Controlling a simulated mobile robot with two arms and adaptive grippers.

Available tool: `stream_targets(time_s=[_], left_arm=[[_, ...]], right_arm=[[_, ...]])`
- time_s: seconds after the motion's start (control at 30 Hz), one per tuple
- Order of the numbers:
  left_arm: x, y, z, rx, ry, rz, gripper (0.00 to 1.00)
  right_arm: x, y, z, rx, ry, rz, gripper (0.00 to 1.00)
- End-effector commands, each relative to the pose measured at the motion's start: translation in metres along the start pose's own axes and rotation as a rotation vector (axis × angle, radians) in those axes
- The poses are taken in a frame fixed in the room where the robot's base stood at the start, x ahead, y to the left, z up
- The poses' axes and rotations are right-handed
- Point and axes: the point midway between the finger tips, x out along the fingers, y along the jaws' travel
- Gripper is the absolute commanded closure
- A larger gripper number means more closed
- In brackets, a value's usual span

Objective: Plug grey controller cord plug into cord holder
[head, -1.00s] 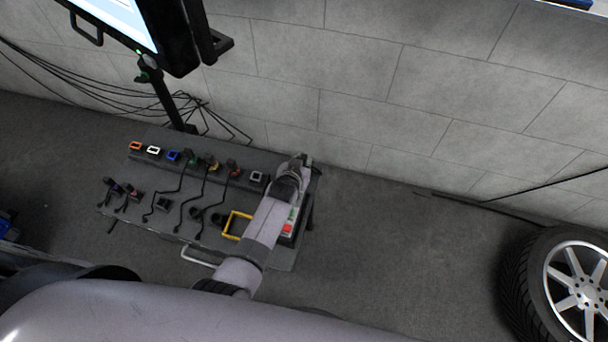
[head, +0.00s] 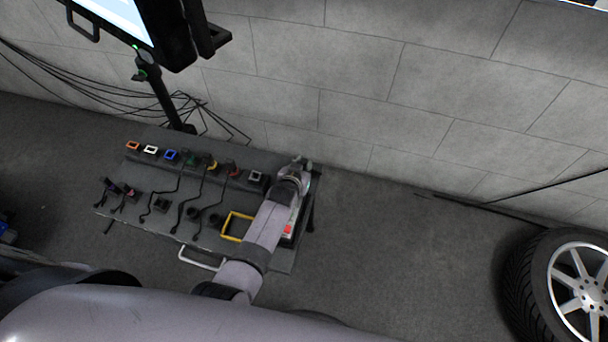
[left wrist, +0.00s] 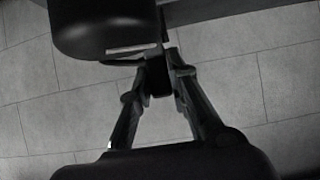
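The grey-framed cord holder (head: 256,176) is at the right end of the back row on the dark console (head: 272,262). Its opening looks empty. My left gripper (head: 303,164) is just right of this holder, above the console's back right corner. In the left wrist view, its fingers (left wrist: 159,80) close in on a small dark plug-like piece (left wrist: 159,77) between the tips. A thin dark strand seems to run up from it. Its grey colour cannot be made out, and the head view hides it. My right gripper is not in view.
Orange (head: 133,146), white (head: 151,149) and blue (head: 171,155) holders look empty. Green (head: 191,160), yellow (head: 212,165) and red (head: 232,170) ones have corded plugs at them. A yellow frame (head: 224,224) stands near my forearm. A wheel (head: 570,280) is far right; a wall is behind.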

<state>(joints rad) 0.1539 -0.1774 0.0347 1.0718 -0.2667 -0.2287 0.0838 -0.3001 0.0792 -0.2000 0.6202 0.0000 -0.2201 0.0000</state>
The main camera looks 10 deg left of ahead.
Motion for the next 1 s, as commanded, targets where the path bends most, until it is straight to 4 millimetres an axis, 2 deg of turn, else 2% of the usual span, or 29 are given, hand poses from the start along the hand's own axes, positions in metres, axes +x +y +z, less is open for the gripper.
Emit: stream_targets(time_s=[0.33, 0.73, 0.87, 1.0], left_arm=[[0.000, 0.000, 0.000, 0.000, 0.000, 0.000, 0.61], [-0.005, -0.001, 0.000, 0.000, 0.001, -0.001, 0.61], [-0.017, -0.001, 0.001, 0.001, 0.001, -0.001, 0.61], [-0.037, 0.000, 0.001, -0.001, 0.000, 0.000, 0.61]], right_arm=[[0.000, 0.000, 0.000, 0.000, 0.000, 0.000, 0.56], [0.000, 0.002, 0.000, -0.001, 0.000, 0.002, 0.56], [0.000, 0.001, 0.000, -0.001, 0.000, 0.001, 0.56], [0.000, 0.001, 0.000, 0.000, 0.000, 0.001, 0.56]])
